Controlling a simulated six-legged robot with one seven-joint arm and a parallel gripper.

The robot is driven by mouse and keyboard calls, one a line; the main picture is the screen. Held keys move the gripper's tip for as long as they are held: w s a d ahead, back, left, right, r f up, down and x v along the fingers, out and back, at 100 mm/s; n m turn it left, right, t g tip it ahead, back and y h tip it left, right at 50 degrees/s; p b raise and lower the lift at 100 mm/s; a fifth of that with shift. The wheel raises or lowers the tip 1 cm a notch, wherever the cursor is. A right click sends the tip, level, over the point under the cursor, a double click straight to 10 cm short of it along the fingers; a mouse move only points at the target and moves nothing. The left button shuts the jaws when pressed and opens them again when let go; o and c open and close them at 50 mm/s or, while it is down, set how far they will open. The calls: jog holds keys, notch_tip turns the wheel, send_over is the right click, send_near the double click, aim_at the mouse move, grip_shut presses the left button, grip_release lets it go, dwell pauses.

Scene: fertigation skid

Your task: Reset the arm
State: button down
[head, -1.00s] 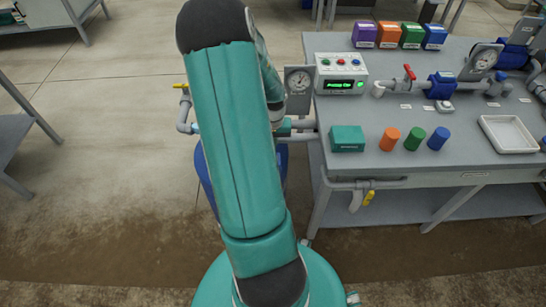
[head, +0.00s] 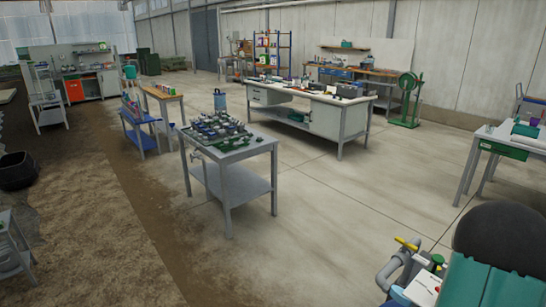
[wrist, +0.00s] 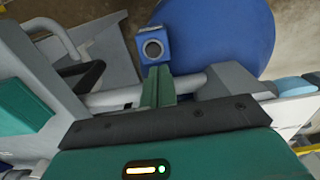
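In the head view my arm, a teal link with a dark rounded joint, shows only at the lower right corner. My gripper is outside that view. In the wrist view the teal housing of my gripper (wrist: 157,88) fills the bottom, with a small lit strip and a green light. A narrow green part extends from it to a blue block (wrist: 155,44) with a round grey ring. I cannot tell whether the block is held or part of the gripper. Two separate fingertips cannot be made out.
A blue round drum (wrist: 225,35) and a pale pipe (wrist: 115,97) lie close beyond my gripper. A yellow-handled valve (head: 406,244) stands beside my arm. A grey table with fittings (head: 228,158) stands mid-floor, a white workbench (head: 320,107) behind it. Concrete floor between is clear.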

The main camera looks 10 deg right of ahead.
jog(key=w+a+r+n+t, duration=0.1)
jog(key=w+a+r+n, duration=0.2)
jog(key=w+a+r, duration=0.55)
jog(key=w+a+r+n+t, duration=0.25)
jog(key=w+a+r, duration=0.25)
jog(key=a+r, duration=0.6)
jog(key=s+a+r+n, duration=0.2)
jog(key=a+r, duration=0.1)
jog(key=a, duration=0.4)
jog(key=s+a+r+n+t, duration=0.1)
jog(key=s+a+r+n, duration=0.1)
jog(key=a, duration=0.6)
jog(key=s+a+r+n+t, duration=0.1)
jog(key=s+a+r+n, duration=0.2)
jog(key=a+r, duration=0.2)
jog(key=a, duration=0.2)
jog(key=shift+s+a, duration=0.2)
jog(key=shift+a, duration=0.1)
jog(key=shift+d, duration=0.15)
